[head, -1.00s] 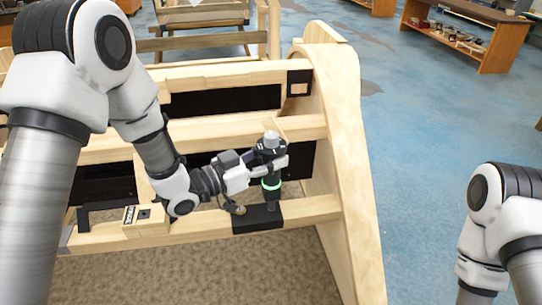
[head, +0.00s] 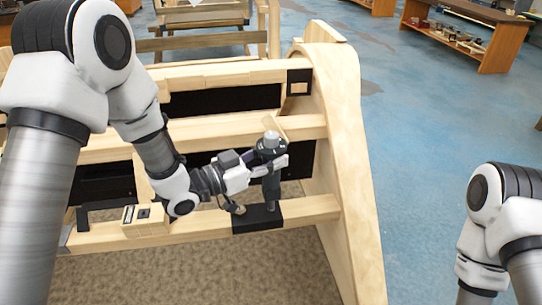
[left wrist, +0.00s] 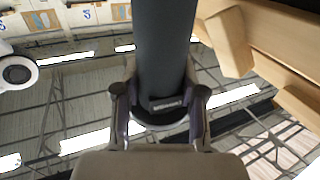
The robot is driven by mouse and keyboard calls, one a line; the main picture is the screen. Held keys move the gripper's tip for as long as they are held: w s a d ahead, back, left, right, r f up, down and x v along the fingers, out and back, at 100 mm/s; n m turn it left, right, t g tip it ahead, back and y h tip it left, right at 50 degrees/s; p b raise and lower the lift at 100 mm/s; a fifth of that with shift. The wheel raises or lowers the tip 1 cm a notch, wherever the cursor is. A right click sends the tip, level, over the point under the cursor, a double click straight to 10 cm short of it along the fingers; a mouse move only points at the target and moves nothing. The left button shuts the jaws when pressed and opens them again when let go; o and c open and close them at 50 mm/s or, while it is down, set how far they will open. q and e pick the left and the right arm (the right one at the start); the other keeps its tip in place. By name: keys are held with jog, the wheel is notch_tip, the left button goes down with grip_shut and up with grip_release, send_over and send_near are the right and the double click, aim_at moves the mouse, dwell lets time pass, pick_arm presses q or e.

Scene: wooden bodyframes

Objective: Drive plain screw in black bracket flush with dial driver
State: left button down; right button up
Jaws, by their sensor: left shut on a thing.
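The dial driver (head: 271,188) is a dark upright cylinder with a light grey top. My left gripper (head: 276,163) is shut around its upper part. In the left wrist view the driver (left wrist: 165,50) shows as a thick dark shaft between the two fingers (left wrist: 160,108). The driver's lower end stands over the black bracket (head: 243,222), which wraps the front wooden rail. I cannot make out the plain screw; the driver tip hides that spot, and I cannot tell how deep it sits. My right gripper is out of view; only its arm shows at the right edge.
The front rail (head: 195,229) carries a small wooden block (head: 146,228) with dark marks and a black angled piece (head: 97,207) at left. A tall curved wooden side panel (head: 345,150) stands close right of the bracket.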

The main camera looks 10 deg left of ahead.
aim_at(271, 134)
pick_arm(q)
jog(key=shift+f+b, duration=0.3)
jog(key=shift+b, duration=0.1)
dwell(1.6)
jog(key=shift+r, duration=0.1)
jog(key=shift+w+r+p, duration=0.1)
jog(key=shift+r+p, duration=0.65)
jog(key=shift+r, duration=0.05)
jog(key=shift+r+p, duration=0.6)
jog(key=shift+r, duration=0.35)
jog(key=shift+r+p, duration=1.2)
jog(key=shift+r, duration=0.5)
